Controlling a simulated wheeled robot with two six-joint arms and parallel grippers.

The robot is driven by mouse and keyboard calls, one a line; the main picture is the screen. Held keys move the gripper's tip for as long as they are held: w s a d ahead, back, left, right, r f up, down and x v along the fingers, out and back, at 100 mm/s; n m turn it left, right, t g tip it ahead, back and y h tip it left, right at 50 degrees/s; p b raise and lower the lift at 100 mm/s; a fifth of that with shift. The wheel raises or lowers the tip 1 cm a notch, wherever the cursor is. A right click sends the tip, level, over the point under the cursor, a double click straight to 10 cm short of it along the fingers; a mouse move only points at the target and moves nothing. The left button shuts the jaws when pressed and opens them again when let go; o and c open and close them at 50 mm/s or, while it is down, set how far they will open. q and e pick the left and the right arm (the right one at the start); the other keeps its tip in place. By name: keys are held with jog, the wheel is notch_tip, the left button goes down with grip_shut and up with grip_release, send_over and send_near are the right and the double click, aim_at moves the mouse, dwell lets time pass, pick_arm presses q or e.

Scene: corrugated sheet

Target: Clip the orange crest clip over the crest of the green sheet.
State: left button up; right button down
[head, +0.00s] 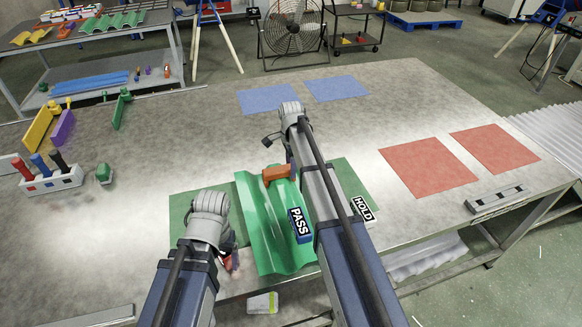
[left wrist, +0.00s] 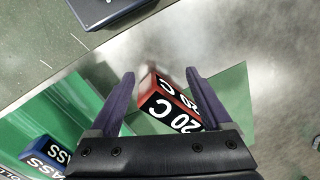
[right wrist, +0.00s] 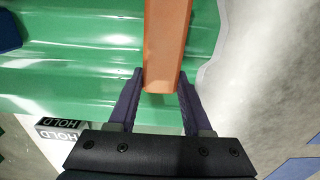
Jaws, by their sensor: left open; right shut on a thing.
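The green corrugated sheet (head: 263,225) lies on a flat green mat (head: 182,203) near the table's front edge. The orange crest clip (head: 275,173) is at the sheet's far end, and it also shows over the sheet in the right wrist view (right wrist: 166,40). My right gripper (right wrist: 160,78) is shut on the clip's near end; whether the clip is seated on a crest I cannot tell. My left gripper (left wrist: 160,75) is open around a red and black block marked 20 C (left wrist: 170,103), left of the sheet. In the head view its fingers are mostly hidden by my wrist.
A blue PASS block (head: 300,226) stands on the sheet, and a HOLD block (head: 362,209) on the mat's right. Red mats (head: 428,166) and blue mats (head: 267,99) lie flat beyond. A white holder (head: 52,182) stands at left.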

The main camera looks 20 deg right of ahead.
jog(key=shift+c, duration=1.3)
grip_release()
notch_tip(320, 180, up, 8)
jog(key=p, duration=0.8)
pick_arm(q)
notch_tip(320, 180, up, 8)
jog(key=shift+f, duration=0.2)
pick_arm(e)
jog(key=shift+f, duration=0.2)
pick_arm(q)
notch_tip(320, 180, down, 8)
jog(key=b, duration=0.7)
jog(key=shift+r+b, duration=0.25)
jog(key=shift+b, duration=0.1)
pick_arm(e)
notch_tip(320, 180, down, 7)
jog(key=shift+f, duration=0.2)
pick_arm(q)
jog(key=shift+f, duration=0.15)
pick_arm(e)
jog(key=shift+f, duration=0.15)
